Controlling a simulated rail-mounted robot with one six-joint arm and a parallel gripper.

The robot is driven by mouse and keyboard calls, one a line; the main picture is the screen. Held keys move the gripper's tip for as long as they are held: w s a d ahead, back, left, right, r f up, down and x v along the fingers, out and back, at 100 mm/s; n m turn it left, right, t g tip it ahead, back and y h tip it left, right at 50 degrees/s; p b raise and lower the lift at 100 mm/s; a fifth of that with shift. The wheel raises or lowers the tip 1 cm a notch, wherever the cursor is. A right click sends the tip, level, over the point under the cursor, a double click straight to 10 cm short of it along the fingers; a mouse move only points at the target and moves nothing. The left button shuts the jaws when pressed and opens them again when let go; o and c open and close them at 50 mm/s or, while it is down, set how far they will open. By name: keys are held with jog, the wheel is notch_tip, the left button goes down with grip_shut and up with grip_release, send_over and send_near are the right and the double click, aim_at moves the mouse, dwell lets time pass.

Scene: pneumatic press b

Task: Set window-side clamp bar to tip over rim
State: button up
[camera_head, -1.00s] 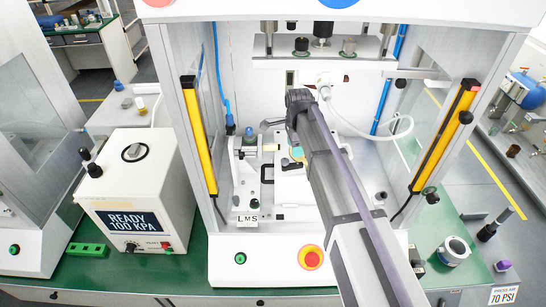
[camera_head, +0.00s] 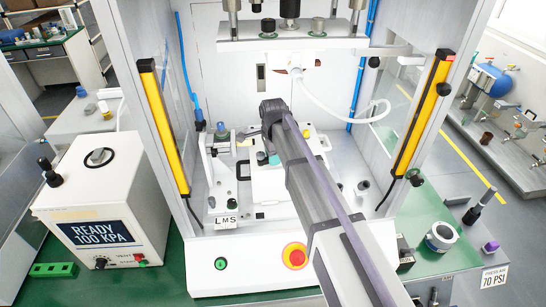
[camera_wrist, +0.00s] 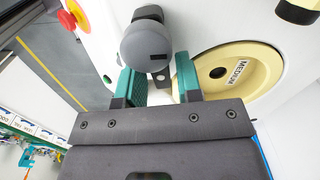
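My gripper (camera_wrist: 156,82) shows in the wrist view with its two green-padded fingers apart. A grey round-ended part (camera_wrist: 148,45) is just beyond the fingertips, and a small dark piece with a hole shows in the gap below it. I cannot tell whether this is the clamp bar or whether the fingers touch it. A cream disc marked MEDIUM (camera_wrist: 240,75) is right beside the right finger. In the head view my arm reaches into the press over the white fixture (camera_head: 270,183); it hides much of the fixture, and the clamp bars cannot be made out clearly there.
The press ram plate (camera_head: 290,35) hangs above my arm. Yellow light curtains (camera_head: 165,130) and (camera_head: 425,110) flank the opening. A white hose (camera_head: 340,118) loops at the right. The red stop button (camera_head: 294,256) is at the front, and the READY 100 KPA box (camera_head: 105,205) stands left.

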grip_shut()
jog(key=n, duration=0.1)
jog(key=w+n, duration=0.1)
jog(key=n, duration=0.1)
jog(key=shift+w+a, duration=0.1)
jog(key=shift+a, duration=0.2)
jog(key=shift+w+a+n, duration=0.2)
jog(key=shift+n, duration=0.8)
jog(key=shift+w+a+n, duration=0.2)
jog(key=shift+n, duration=0.8)
jog(key=shift+o, duration=1.4)
grip_release()
